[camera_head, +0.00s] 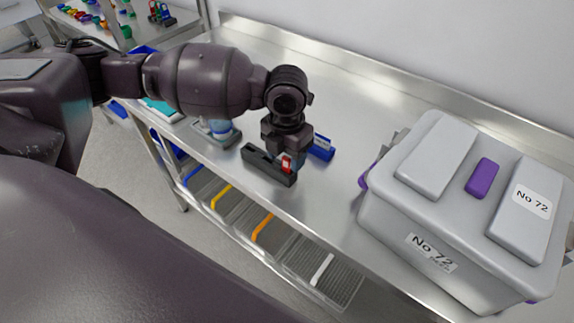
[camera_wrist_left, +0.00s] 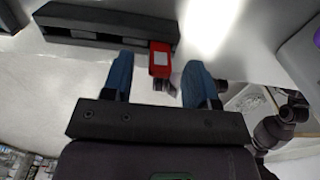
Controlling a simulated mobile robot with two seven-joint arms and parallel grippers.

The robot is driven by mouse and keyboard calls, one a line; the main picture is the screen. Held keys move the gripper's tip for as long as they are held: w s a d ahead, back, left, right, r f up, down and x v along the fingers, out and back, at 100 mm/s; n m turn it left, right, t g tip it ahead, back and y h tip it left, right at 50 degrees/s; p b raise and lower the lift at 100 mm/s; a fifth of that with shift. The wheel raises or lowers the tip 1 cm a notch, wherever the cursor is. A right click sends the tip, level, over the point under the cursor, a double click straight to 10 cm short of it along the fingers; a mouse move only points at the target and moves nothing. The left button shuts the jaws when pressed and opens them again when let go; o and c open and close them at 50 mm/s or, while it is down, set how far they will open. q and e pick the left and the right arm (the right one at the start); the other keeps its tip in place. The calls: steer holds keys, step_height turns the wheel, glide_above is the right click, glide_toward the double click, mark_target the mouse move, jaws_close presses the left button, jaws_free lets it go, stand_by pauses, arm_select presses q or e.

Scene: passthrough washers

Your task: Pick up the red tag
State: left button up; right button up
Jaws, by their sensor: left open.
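The red tag (camera_head: 288,163) is at the right end of a black slotted holder (camera_head: 257,161) on the steel table. In the left wrist view the red tag (camera_wrist_left: 160,60), with a pale label patch, sits at the end of the holder (camera_wrist_left: 105,22). My left gripper (camera_wrist_left: 160,84) is open, with its blue fingertips apart on either side of the tag; a gap shows on both sides. In the head view this gripper (camera_head: 287,158) points down over the holder's right end and partly hides the tag. My right gripper is not clearly seen.
A large grey case (camera_head: 400,215) labelled No 72 stands on the right of the steel table (camera_head: 345,100). A grey-blue item (camera_head: 217,131) stands left of the holder. Bins (camera_head: 240,208) are below. The table's back is clear.

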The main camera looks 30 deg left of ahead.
arm_select(q)
steer(key=shift+f, duration=0.65)
steer(key=shift+r, duration=0.1)
jaws_close()
